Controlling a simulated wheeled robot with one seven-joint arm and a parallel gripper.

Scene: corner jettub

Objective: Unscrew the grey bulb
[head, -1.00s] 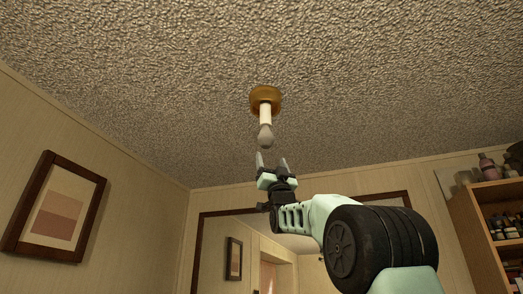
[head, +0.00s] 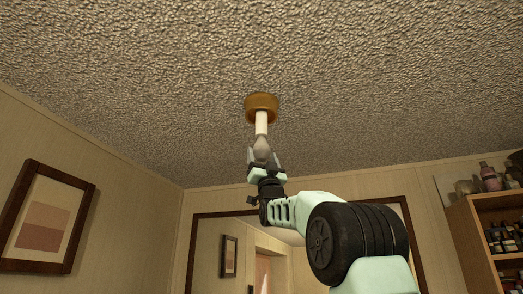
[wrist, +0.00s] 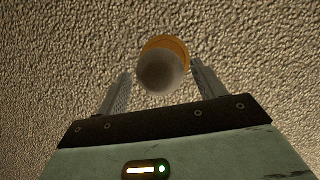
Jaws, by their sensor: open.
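The grey bulb (head: 262,146) hangs from a white stem (head: 261,122) under a round brass-coloured ceiling mount (head: 261,104). My gripper (head: 264,160) is open just below and around the bulb's lower part in the head view. In the wrist view the bulb (wrist: 160,72) shows end-on between the two fingers of my gripper (wrist: 161,88), nearer the upper ends. A small gap shows on each side of the bulb there. The bulb covers most of the mount (wrist: 167,44) in the wrist view, and the stem is hidden behind it.
The textured ceiling (head: 350,80) is clear around the fixture. A framed picture (head: 45,217) hangs on the left wall. A wooden shelf (head: 480,225) with bottles stands at the right, and a large dark-framed mirror or opening (head: 192,245) lies behind my arm.

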